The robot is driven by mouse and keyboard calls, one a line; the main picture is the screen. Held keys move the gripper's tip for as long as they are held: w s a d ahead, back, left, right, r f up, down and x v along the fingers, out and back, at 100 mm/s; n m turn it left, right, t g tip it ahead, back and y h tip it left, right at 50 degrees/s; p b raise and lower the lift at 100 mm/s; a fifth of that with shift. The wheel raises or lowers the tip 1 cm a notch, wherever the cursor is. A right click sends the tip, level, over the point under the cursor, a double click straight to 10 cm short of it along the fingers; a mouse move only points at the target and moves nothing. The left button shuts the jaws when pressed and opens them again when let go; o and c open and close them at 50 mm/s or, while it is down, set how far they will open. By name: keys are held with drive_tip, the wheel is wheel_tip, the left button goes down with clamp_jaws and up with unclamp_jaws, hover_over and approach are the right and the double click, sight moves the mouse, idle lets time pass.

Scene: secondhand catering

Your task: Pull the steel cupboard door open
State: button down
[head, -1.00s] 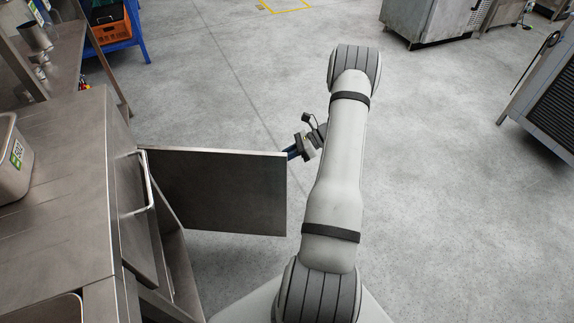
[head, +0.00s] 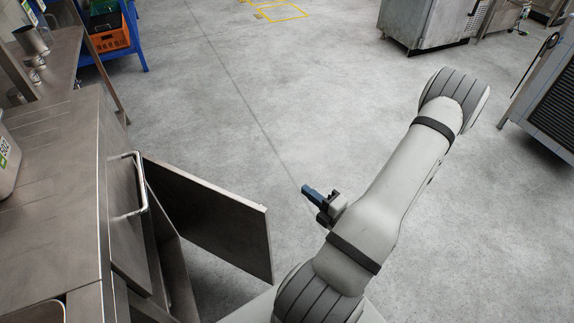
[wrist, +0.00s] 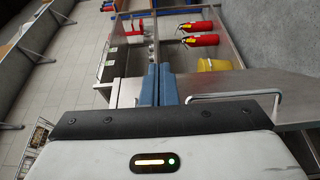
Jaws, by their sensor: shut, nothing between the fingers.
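The steel cupboard door (head: 212,219) stands swung out from the cupboard at the left of the head view, wide open, with the dark inside of the cupboard partly showing behind it. My gripper (head: 306,190) is to the right of the door's free edge, apart from it, over bare floor. Its blue fingers are together and empty. In the wrist view the shut fingers (wrist: 157,84) point toward the steel counters. A bar handle (head: 140,185) sits on a closed front above and left of the open door; a handle also shows in the wrist view (wrist: 235,95).
The steel counter (head: 50,200) fills the left side. A blue rack with an orange crate (head: 110,38) stands at the back left, and steel units (head: 428,22) at the back right. The middle floor is clear. The wrist view shows red extinguishers (wrist: 200,40) and a yellow bucket (wrist: 214,64).

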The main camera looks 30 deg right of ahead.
drive_tip(key=w+b, duration=0.4)
drive_tip(key=w, duration=0.8)
drive_tip(key=shift+d, duration=0.2)
idle(1.2)
